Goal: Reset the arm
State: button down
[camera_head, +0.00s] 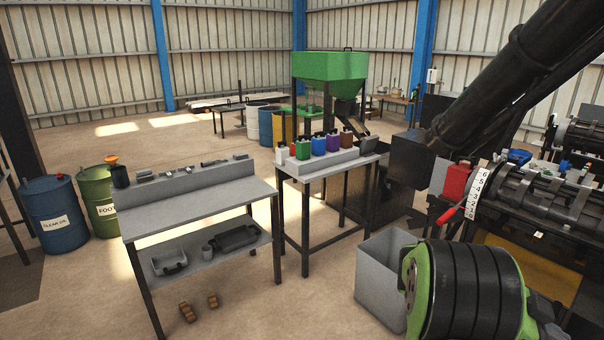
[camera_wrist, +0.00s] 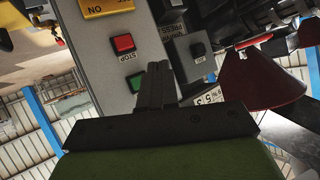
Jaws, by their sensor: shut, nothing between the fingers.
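My gripper (camera_wrist: 157,72) shows in the wrist view with its two dark fingers together and nothing between them. The fingers overlap a grey control panel (camera_wrist: 108,72), beside a red STOP button (camera_wrist: 123,43) and a green button (camera_wrist: 136,81). I cannot tell whether they touch the panel. In the head view the gripper's fingers cannot be made out. The screw press (camera_head: 540,200) stands at the right there, with a white numbered dial (camera_head: 481,192) and a red lever (camera_head: 449,216).
In the head view, a grey bin (camera_head: 379,273), a grey workbench (camera_head: 190,215) and a table with coloured bottles (camera_head: 318,145) stand left of the press. Open floor lies farther back.

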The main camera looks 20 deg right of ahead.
jog(key=shift+w, duration=0.1)
jog(key=w+a+n+t+y, duration=0.1)
jog(key=w+a+n+t, duration=0.45)
jog(key=a, duration=0.25)
jog(key=w+a+n+t+y, duration=0.2)
jog(key=w+a+n+t, duration=0.2)
jog(key=w+a+n, duration=0.4)
jog(key=s+a+n+t+y, duration=0.2)
jog(key=a+n, duration=0.5)
jog(key=a, duration=0.4)
jog(key=s+a+n+t+y, duration=0.2)
jog(key=s+a+n+y, duration=0.2)
jog(key=a+n, duration=0.4)
jog(key=a, duration=0.3)
jog(key=shift+s+a+r, duration=0.2)
jog(key=shift+a, duration=0.15)
